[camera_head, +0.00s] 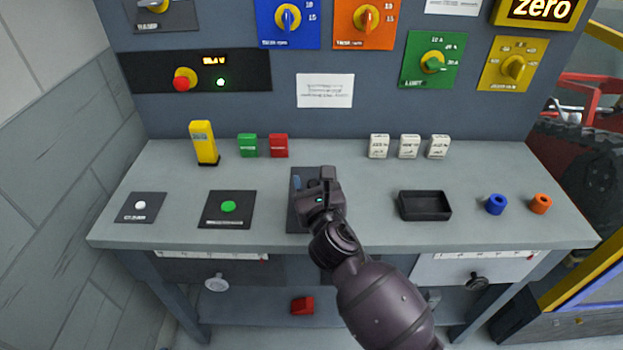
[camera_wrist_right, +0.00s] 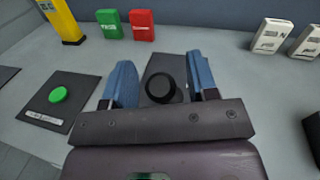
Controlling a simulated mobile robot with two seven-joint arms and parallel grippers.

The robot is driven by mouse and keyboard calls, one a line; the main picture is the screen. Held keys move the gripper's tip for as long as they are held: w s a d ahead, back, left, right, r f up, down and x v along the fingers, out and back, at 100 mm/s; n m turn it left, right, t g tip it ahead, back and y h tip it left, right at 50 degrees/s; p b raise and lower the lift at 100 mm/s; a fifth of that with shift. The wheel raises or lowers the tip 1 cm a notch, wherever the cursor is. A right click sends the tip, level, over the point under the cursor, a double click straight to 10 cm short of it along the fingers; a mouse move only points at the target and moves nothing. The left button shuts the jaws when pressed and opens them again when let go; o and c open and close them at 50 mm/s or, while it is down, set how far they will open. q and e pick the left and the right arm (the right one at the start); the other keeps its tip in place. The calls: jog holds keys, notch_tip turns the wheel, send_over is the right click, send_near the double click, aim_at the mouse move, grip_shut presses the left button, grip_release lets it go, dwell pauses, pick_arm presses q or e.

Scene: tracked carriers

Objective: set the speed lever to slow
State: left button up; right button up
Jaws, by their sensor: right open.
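The speed lever shows in the right wrist view as a round black knob (camera_wrist_right: 160,85) over a dark plate (camera_wrist_right: 162,62). In the head view my right gripper (camera_head: 310,186) hides the knob, and only parts of the dark plate (camera_head: 296,216) show beside it. In the wrist view the two blue fingers of my right gripper (camera_wrist_right: 158,72) stand apart, one on each side of the knob. I cannot tell whether either finger touches it. Any slow or fast marking on the plate is not readable. My left gripper is not in view.
A green button plate (camera_head: 229,222) lies left of the lever plate. A yellow block (camera_head: 203,143), green box (camera_head: 247,145) and red box (camera_head: 279,146) stand behind. The panel rises at the back.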

jog(key=shift+w+a, duration=0.15)
jog(key=shift+w, duration=0.3)
